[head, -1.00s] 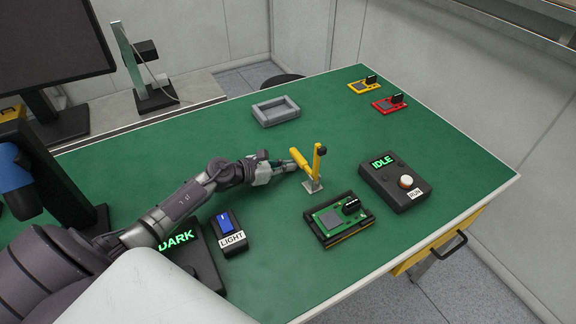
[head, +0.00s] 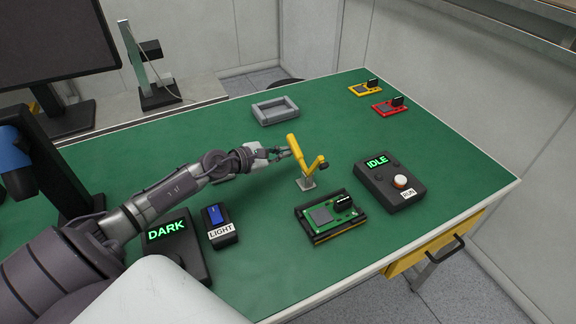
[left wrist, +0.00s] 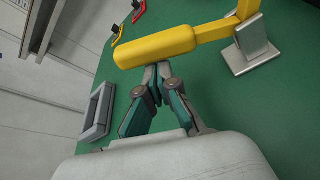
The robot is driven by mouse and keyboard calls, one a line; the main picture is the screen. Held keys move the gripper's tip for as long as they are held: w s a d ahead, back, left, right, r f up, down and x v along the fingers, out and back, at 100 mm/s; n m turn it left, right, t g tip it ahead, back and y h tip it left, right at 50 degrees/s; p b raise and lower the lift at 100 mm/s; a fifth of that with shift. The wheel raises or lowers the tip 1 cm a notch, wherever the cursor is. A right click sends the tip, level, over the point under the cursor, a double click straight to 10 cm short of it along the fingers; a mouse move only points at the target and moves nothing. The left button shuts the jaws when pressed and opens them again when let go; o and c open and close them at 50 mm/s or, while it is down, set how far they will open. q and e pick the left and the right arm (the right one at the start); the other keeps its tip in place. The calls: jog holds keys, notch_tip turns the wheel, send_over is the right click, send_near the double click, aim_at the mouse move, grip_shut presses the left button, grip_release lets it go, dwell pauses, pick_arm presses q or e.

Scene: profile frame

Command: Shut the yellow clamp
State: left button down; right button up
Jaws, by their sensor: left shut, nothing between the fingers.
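The yellow clamp (head: 296,151) stands on a small metal base (head: 306,184) on the green table. In the left wrist view the clamp's handle (left wrist: 158,46) lies across the top, just beyond the fingertips. My left gripper (head: 286,152) is shut and empty, at the left side of the handle, touching it or very close. Its fingertips also show in the left wrist view (left wrist: 158,70). My right gripper is not in view.
A green board in a black holder (head: 331,216) sits in front of the clamp, with an IDLE box (head: 394,186) to its right. A LIGHT switch (head: 219,226) and DARK box (head: 176,250) lie near my left arm. A grey tray (head: 275,110) stands behind.

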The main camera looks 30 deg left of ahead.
pick_arm(q)
jog(key=shift+s+r+m+y+p, duration=0.15)
jog(key=shift+r+m+y+p, duration=0.15)
jog(key=shift+r+m+p, duration=0.5)
jog(key=s+d+r+m+t+y+p, duration=0.1)
jog(key=s+d+r+m+t+p, duration=0.1)
jog(key=d+r+m+t+p, duration=0.1)
jog(key=shift+s+d+r+m+t+p, duration=0.35)
jog(key=shift+d+r+m+p, duration=0.85)
jog(key=shift+m, duration=1.2)
jog(key=shift+s+a+f, duration=0.1)
jog(key=shift+a+f, duration=0.1)
jog(key=shift+a, duration=0.05)
jog(key=shift+a+f, duration=0.1)
